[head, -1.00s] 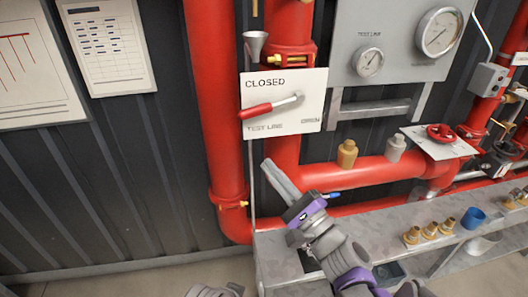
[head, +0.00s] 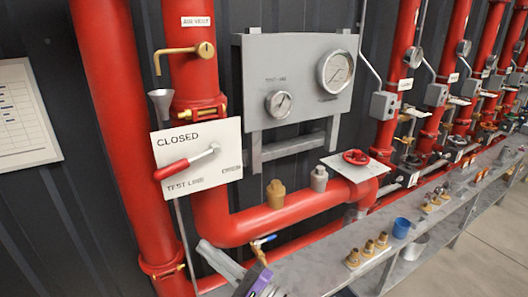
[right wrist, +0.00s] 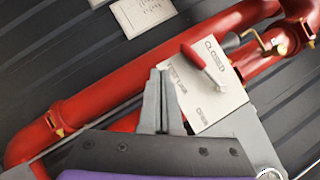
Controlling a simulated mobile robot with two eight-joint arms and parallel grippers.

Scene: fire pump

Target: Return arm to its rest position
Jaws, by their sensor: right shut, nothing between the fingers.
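My right gripper (head: 208,248) shows at the bottom of the head view, below the test line plate. Its grey fingers are shut and empty, and most of its arm is out of the picture. In the right wrist view the shut fingers (right wrist: 160,75) stand upright in the middle, just left of the plate in the picture. The white test line plate (head: 228,170) reads CLOSED and has a red-handled lever (head: 175,170) pointing left and slightly down. The fingers are apart from the lever. My left gripper is out of view.
Large red pipes (head: 115,130) run beside and below the plate. A grey gauge panel (head: 300,85) is to the right. A metal bench (head: 330,262) carries brass fittings (head: 368,250) and a blue cup (head: 401,227).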

